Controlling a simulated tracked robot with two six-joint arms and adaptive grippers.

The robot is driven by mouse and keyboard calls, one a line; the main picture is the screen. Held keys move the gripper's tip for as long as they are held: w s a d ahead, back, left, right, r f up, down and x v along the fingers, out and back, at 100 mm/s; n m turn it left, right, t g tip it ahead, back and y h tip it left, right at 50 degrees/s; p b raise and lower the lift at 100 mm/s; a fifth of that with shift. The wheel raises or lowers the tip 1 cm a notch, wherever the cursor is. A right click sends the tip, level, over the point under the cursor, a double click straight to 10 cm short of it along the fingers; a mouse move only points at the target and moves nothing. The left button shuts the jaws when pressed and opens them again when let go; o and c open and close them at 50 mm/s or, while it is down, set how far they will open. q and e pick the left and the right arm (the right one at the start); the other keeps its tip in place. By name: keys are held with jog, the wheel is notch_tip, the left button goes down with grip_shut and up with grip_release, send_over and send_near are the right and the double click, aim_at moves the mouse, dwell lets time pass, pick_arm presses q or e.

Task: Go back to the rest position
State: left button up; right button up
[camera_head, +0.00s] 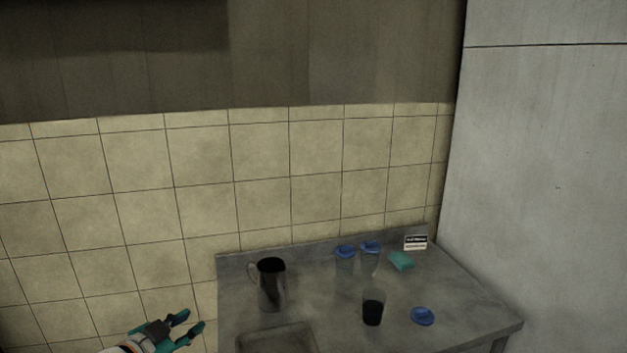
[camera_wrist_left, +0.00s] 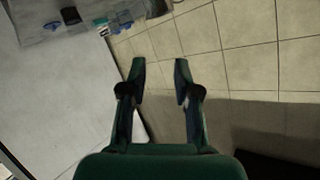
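My left gripper (camera_head: 190,324) shows at the bottom left of the head view, left of the counter and in front of the tiled wall. Its two green and dark fingers are spread apart with nothing between them. In the left wrist view the left gripper (camera_wrist_left: 160,75) is also open and empty, with tiles beyond its fingertips. My right gripper shows in neither view.
A pale panel (camera_head: 550,150) stands right.

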pick_arm(q)
jog(key=s+d+f+n+g+b, duration=0.1)
jog(key=s+d+f+g+b, duration=0.2)
jog(key=f, duration=0.8)
jog(key=s+d+f+n+g+h+b, duration=0.15)
jog(key=s+d+f, duration=0.25)
jog(key=f, duration=0.6)
jog(key=s+d+f+n+g+y+b, duration=0.1)
jog(key=s+d+f+g+b, duration=0.2)
jog(key=f, duration=0.8)
jog(key=s+d+f+n+g+b, duration=0.1)
jog(key=s+f+n+g, duration=0.1)
jog(key=s+f, duration=0.4)
jog(key=s+d+f+n+g+b, duration=0.1)
jog(key=s+f, duration=0.6)
jog(key=s, duration=0.7)
jog(key=d+n+g+y, duration=0.1)
jog(key=n+g, duration=0.1)
jog(key=n, duration=0.1)
jog(key=shift+d, duration=0.15)
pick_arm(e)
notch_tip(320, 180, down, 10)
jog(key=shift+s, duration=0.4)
